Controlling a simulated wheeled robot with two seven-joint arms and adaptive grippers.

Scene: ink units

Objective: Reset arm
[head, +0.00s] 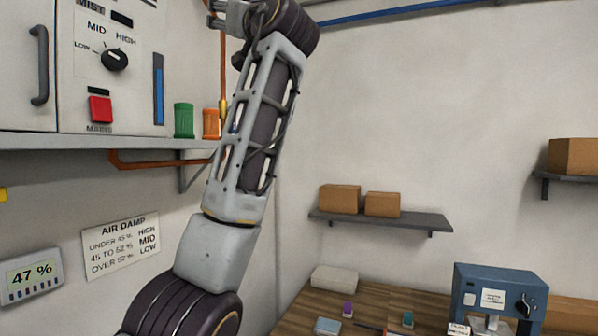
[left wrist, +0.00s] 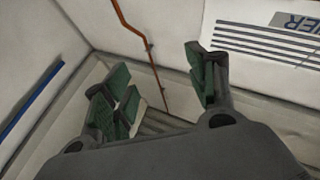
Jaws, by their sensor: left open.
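My left arm (head: 240,160) rises from the bottom of the head view, past the wall shelf, to the top edge. Its far end is bent over at the top and partly cut off. In the left wrist view my left gripper (left wrist: 160,92) is open, its green-padded fingers wide apart with nothing between them. Behind the fingers are pale walls, an orange-brown pipe (left wrist: 137,40) and a panel with dark slots (left wrist: 265,45). My right gripper is in neither view.
A control box (head: 130,95) with a knob (head: 114,60) and red button (head: 100,109) stands on the left shelf (head: 60,142), beside green (head: 184,120) and orange (head: 211,123) cylinders. A meter (head: 32,275) reads 47 %. A blue machine (head: 485,280) stands on the wooden table (head: 290,322).

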